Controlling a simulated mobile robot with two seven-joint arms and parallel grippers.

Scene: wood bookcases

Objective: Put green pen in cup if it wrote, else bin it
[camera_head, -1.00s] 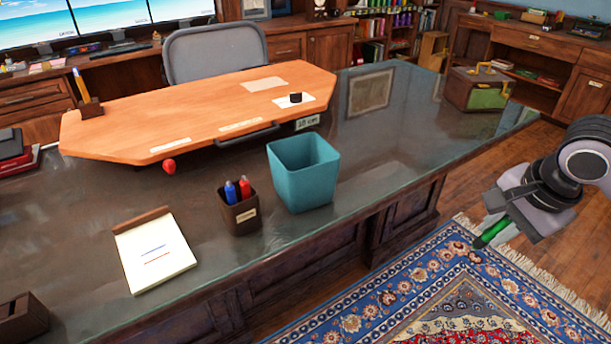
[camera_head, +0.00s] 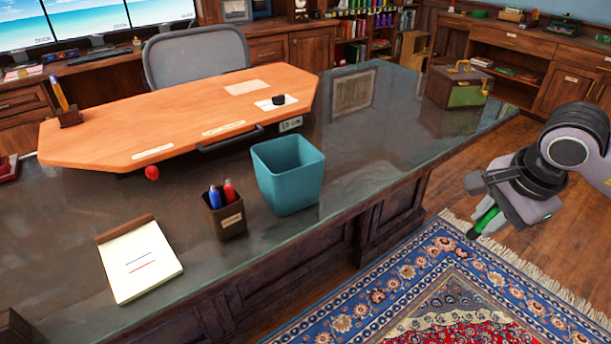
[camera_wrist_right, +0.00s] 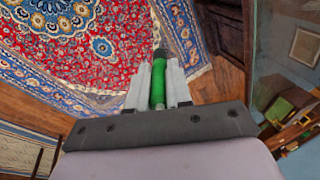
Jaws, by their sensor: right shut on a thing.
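My right gripper (camera_head: 483,222) is shut on the green pen (camera_head: 486,220), held over the floor and rug to the right of the desk. The pen (camera_wrist_right: 158,84) also shows between the fingers in the right wrist view, its dark end pointing away from the gripper. The cup (camera_head: 228,220), dark and square, holds a blue and a red pen on the desk. The teal bin (camera_head: 290,183) stands right of the cup. The notepad (camera_head: 140,264) at left bears a blue line and a red line; no green line shows on it. My left gripper is not in view.
The grey glossy desk top (camera_head: 390,130) has clear room right of the bin. An orange wooden board (camera_head: 180,115) lies behind the cup. A green and brown box (camera_head: 459,86) sits at the desk's far right. A patterned rug (camera_head: 420,290) covers the floor.

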